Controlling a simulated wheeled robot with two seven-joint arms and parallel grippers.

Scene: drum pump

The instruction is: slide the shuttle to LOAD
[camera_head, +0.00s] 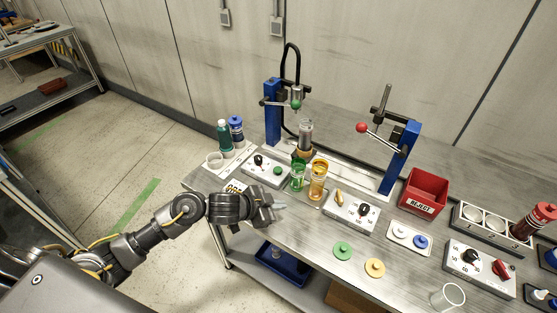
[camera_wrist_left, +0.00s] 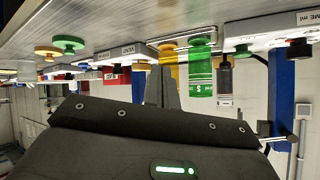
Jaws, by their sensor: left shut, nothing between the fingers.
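A pale rail (camera_head: 345,178) runs along the bench between two blue posts. What looks like the shuttle, a dark and tan carrier (camera_head: 303,154) with a grey cylinder on it, sits at the rail's left end, under the nozzle of the left post. Its lower part is partly hidden by a green cup (camera_head: 297,178) and an orange cup (camera_head: 318,182). I cannot read a LOAD mark. My left gripper (camera_head: 277,203) is shut and empty over the bench's front, in front of the cups and apart from them. The wrist view, upside down, shows its fingers (camera_wrist_left: 163,86) near both cups. My right gripper is not in view.
Control boxes (camera_head: 266,171) and (camera_head: 350,209) with knobs flank the cups. A lever with a red ball (camera_head: 362,128) juts from the right post (camera_head: 404,150). A red REJECT bin (camera_head: 424,191) stands to the right. Green and yellow discs (camera_head: 342,250) lie near the front edge.

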